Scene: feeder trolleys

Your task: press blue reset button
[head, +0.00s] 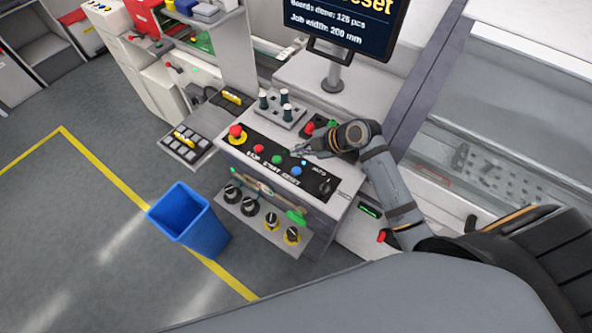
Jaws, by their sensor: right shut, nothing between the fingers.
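The blue reset button (296,171) sits on the black control panel (262,165), right of a green button (276,160) and a red button (258,148). A small pale blue light (304,162) glows just behind it. My right gripper (294,153) is shut and empty, just behind the row of buttons, with its arm coming in from the right. Its tips look close to the panel and a little apart from the blue button; their height over it is hard to tell. My left gripper is not in view.
A red mushroom button (237,131) is at the panel's left end and a black AUTO switch (324,186) at its right. A screen (342,22) stands behind on a post. Several dark knobs (251,206) line the lower shelf. A blue bin (190,222) stands on the floor.

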